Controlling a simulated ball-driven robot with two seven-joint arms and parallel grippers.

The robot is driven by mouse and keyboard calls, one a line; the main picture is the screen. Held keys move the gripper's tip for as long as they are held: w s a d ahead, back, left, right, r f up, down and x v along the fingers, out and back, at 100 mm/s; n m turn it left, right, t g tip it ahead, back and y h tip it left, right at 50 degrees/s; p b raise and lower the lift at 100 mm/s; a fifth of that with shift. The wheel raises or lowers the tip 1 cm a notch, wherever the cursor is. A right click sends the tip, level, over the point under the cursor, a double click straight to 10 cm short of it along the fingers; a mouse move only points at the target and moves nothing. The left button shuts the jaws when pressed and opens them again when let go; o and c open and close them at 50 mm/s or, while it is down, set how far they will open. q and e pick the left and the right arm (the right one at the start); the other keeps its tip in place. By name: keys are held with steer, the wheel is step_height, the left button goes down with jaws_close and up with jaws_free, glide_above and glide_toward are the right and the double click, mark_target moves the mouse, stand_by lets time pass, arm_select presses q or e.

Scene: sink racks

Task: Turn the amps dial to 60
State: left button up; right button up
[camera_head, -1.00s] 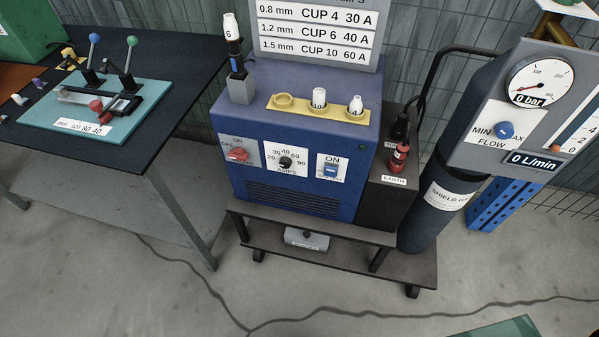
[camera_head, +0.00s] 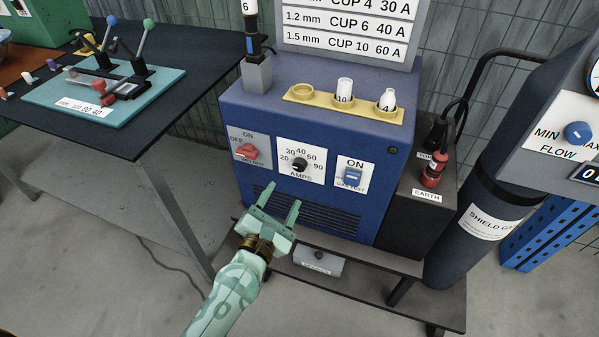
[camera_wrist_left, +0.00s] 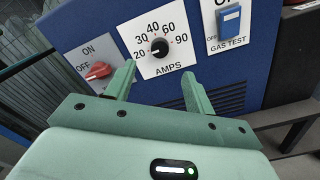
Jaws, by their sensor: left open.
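The amps dial (camera_head: 299,164) is a small black round knob on a white plate with printed numbers, on the front of the blue machine (camera_head: 330,123). It also shows in the left wrist view (camera_wrist_left: 159,47), with 20, 30, 40, 60 and 90 around it; I cannot tell its exact setting. My left gripper (camera_head: 283,200) is open and empty, below and in front of the dial, not touching it. In the left wrist view its two fingers (camera_wrist_left: 158,84) point toward the panel, with the dial between and beyond them. My right gripper is out of view.
A red on/off switch (camera_head: 246,151) sits left of the dial and a blue gas test switch (camera_head: 352,176) right of it. A yellow holder (camera_head: 302,95) with white cups is on top. A gas cylinder (camera_head: 478,222) stands right; a dark bench (camera_head: 150,125) stands left.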

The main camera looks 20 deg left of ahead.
mark_target(299, 168)
arm_select(q)
steer(key=w+b, duration=0.1)
steer(key=w, duration=0.8)
steer(key=shift+w+d, duration=0.15)
steer(key=shift+w, duration=0.05)
steer(key=c, duration=1)
